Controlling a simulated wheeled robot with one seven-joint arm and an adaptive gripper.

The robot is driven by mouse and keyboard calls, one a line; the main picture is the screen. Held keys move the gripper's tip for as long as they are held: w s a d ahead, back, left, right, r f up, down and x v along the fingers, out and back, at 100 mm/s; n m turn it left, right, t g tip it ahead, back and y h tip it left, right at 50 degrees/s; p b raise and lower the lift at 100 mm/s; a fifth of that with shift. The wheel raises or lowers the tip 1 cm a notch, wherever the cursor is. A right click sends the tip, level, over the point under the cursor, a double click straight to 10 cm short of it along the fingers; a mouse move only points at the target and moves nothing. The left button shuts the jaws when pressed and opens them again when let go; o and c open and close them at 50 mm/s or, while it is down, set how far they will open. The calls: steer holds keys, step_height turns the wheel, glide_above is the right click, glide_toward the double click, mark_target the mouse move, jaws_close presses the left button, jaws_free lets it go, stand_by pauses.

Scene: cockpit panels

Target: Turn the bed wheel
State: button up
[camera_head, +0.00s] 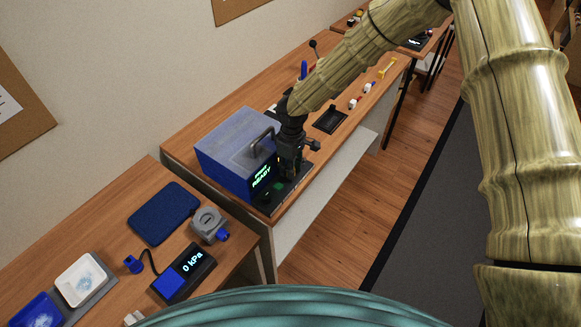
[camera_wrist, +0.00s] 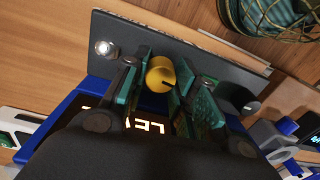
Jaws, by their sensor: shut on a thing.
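A yellow wheel (camera_wrist: 160,78) with a dark mark on its face shows in the wrist view. It sits at the dark base plate of a blue machine (camera_head: 225,150). My gripper (camera_wrist: 163,72) is shut on the yellow wheel, with one green-padded finger on each side of it. In the head view my gripper (camera_head: 291,168) is at the front of the blue machine and hides the wheel. The machine's lit display (camera_head: 264,175) reads READY in green in the head view. Glowing digits (camera_wrist: 148,126) show partly behind the gripper in the wrist view.
A black knob (camera_wrist: 229,108) and a bright round light (camera_wrist: 104,47) flank the wheel. A pressure display (camera_head: 184,273) reading 0 kPa, a grey device (camera_head: 208,224) and a dark blue pad (camera_head: 163,213) lie on the nearer table. A black tray (camera_head: 330,120) lies beyond the machine.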

steer(key=o, duration=1.1)
steer(key=shift+c, duration=0.2)
steer(key=shift+r, duration=0.1)
step_height(320, 180, up, 12)
steer(key=shift+w+d, duration=0.15)
steer(key=shift+w, duration=0.1)
